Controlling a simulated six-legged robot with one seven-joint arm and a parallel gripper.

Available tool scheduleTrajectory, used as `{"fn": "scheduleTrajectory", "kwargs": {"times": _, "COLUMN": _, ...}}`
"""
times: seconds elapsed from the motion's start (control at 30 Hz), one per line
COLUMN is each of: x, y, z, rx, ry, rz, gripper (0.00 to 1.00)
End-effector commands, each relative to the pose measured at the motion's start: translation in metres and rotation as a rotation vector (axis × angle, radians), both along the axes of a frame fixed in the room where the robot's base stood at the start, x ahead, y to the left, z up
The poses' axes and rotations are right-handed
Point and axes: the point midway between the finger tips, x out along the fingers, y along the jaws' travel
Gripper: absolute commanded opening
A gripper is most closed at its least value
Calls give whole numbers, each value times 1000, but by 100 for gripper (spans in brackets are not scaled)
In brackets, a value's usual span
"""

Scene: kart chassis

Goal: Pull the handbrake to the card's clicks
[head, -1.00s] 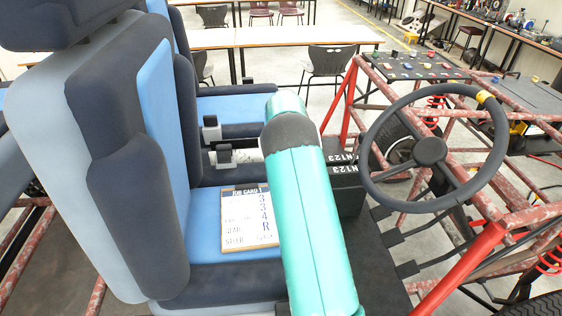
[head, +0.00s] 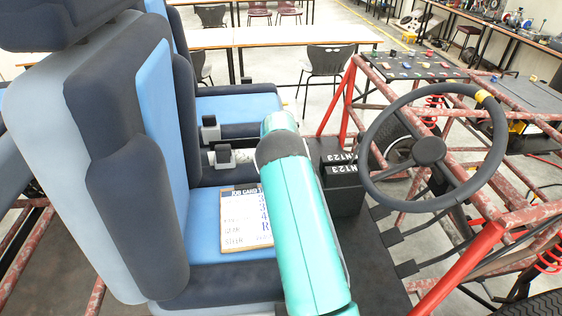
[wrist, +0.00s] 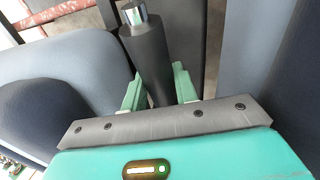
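In the wrist view a dark grey lever with a silver end (wrist: 133,14) runs down between the two green fingers of my gripper (wrist: 158,88). It looks like the handbrake. One finger is on each side of it, very close; whether they press on it I cannot tell. In the head view my turquoise arm hides the gripper and this lever. The job card (head: 236,221) lies on the blue seat cushion, its right edge partly behind my arm. A column reading 3, 3, 4, R shows on it; the smaller lines are hard to read.
The steering wheel (head: 429,151) stands right of my arm. A black box (head: 343,188) with N123 labels sits just right of my arm. The near seat back (head: 125,170) is at the left. The red tube frame (head: 470,262) is at the right.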

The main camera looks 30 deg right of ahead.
Motion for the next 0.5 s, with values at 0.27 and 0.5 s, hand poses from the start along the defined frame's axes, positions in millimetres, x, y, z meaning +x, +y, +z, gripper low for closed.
{"fn": "scheduleTrajectory", "kwargs": {"times": 0.27, "x": 1, "y": 1, "z": 3, "rx": -8, "ry": 2, "rz": 2, "gripper": 0}}
{"fn": "scheduleTrajectory", "kwargs": {"times": 0.5, "x": 8, "y": 15, "z": 41, "rx": -126, "ry": 56, "rz": 8, "gripper": 0}}
